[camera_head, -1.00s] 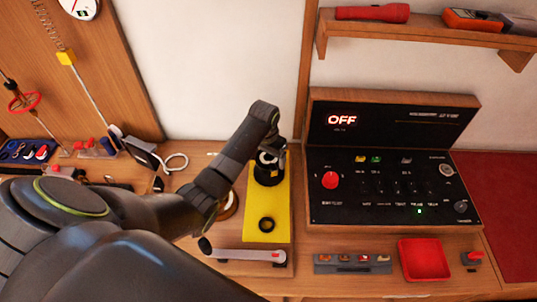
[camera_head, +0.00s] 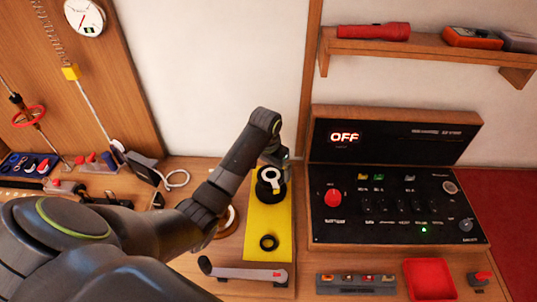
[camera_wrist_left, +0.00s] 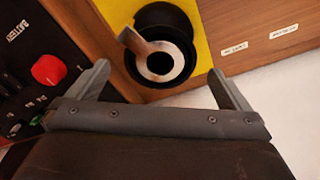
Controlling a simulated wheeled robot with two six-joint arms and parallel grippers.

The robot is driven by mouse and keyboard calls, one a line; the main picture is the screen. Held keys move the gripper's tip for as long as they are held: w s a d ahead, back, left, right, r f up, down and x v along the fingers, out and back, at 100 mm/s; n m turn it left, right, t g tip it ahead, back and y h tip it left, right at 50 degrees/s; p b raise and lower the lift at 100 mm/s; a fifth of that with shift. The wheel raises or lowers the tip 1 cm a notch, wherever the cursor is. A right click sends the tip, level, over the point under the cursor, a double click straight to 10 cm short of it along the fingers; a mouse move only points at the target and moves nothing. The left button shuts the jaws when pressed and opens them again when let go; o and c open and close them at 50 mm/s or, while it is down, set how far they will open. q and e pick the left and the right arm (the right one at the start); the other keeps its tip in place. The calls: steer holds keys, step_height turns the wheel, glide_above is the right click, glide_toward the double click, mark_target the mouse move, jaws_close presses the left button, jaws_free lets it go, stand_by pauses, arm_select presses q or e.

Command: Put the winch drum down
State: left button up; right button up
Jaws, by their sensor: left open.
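The winch drum, a black round body (camera_head: 270,187) with a pale ring and stub on top, stands on the yellow plate (camera_head: 256,222) at the bench's middle. My left gripper (camera_head: 277,157) is just beyond the drum's top in the head view, partly hidden by its own wrist. In the left wrist view the gripper (camera_wrist_left: 160,85) has its fingers wide apart, with nothing between them. The drum (camera_wrist_left: 165,18) shows past the fingertips, apart from them. My right gripper is not in view.
A black ring (camera_head: 268,242) lies on the plate, and a grey crank lever (camera_head: 245,274) is in front. A control panel (camera_head: 390,200) reading OFF stands to the right. A coil of line (camera_head: 229,222) lies left of the plate.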

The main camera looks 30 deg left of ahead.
arm_select(q)
step_height(320, 180, up, 8)
steer(key=s+p, duration=0.1)
steer(key=shift+r, duration=0.25)
steer(key=shift+f, duration=0.1)
stand_by(0.4)
